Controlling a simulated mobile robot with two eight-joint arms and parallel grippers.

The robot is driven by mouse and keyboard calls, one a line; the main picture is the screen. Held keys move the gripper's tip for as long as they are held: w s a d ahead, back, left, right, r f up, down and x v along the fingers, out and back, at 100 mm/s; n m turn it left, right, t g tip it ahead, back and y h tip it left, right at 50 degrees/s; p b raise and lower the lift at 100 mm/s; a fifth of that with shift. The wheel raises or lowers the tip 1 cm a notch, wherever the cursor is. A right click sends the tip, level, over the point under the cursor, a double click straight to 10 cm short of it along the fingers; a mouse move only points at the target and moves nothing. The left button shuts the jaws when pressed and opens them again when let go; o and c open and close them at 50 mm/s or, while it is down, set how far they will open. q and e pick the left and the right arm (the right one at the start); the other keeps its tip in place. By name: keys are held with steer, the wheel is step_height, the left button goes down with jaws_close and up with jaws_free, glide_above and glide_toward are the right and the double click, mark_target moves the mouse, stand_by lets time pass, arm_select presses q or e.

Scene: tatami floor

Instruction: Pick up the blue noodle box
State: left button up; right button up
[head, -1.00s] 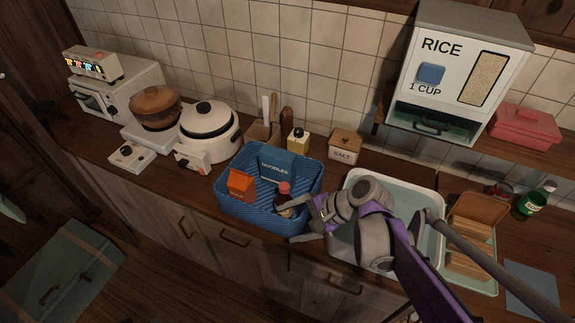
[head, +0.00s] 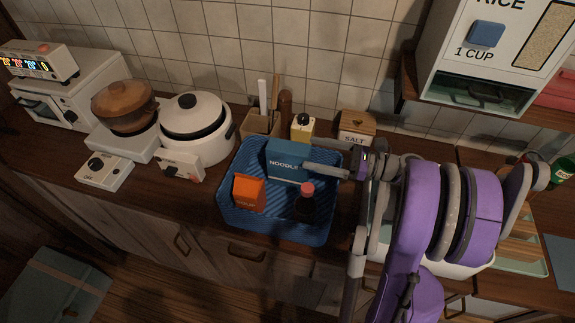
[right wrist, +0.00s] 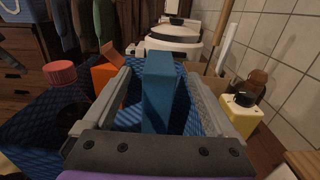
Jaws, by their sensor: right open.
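The blue noodle box (head: 287,162) stands upright in the blue basket (head: 280,228), at its back. In the right wrist view the box (right wrist: 159,92) stands between the two fingers of my right gripper (right wrist: 158,76), one finger on each side. My right gripper (head: 309,155) is open and reaches in from the right at the box's upper part. I cannot tell whether a finger touches the box. My left gripper is not in view.
An orange box (head: 249,193) and a red-capped bottle (head: 305,200) share the basket. A yellow bottle (head: 302,128) and a salt box (head: 356,127) stand behind it. A white rice cooker (head: 197,135) stands to the left.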

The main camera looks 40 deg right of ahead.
mark_target(289, 147)
steer(key=x, duration=0.7)
steer(key=shift+w+a+p, duration=0.2)
steer(key=shift+w+p, duration=0.05)
steer(key=shift+p, duration=0.1)
jaws_close()
